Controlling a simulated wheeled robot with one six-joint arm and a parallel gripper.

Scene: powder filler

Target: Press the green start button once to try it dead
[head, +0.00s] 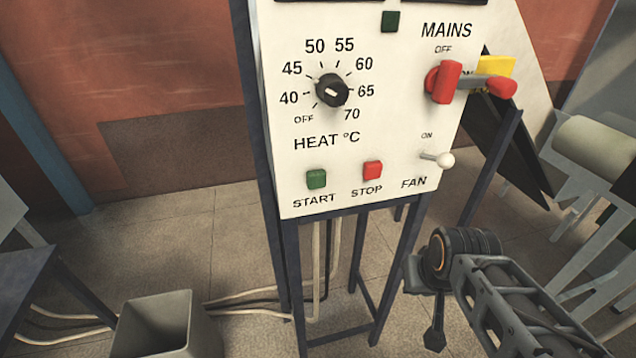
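The green start button (316,179) is a small square button at the lower left of the white control panel (380,150), above the word START. It stands clear, with nothing touching it. The red stop button (372,170) is just to its right. My arm comes in from the lower right, and its dark end (435,335) hangs low, below and right of the panel and apart from it. The fingers cannot be made out, so whether my gripper is open or shut does not show.
A black heat dial (332,91) sits above the buttons. To the right are the red mains handle (444,82), a yellow tag (495,67) and the fan toggle (444,160). A dark green square (390,21) is above. A grey bin (165,325) stands lower left. Cables cross the floor.

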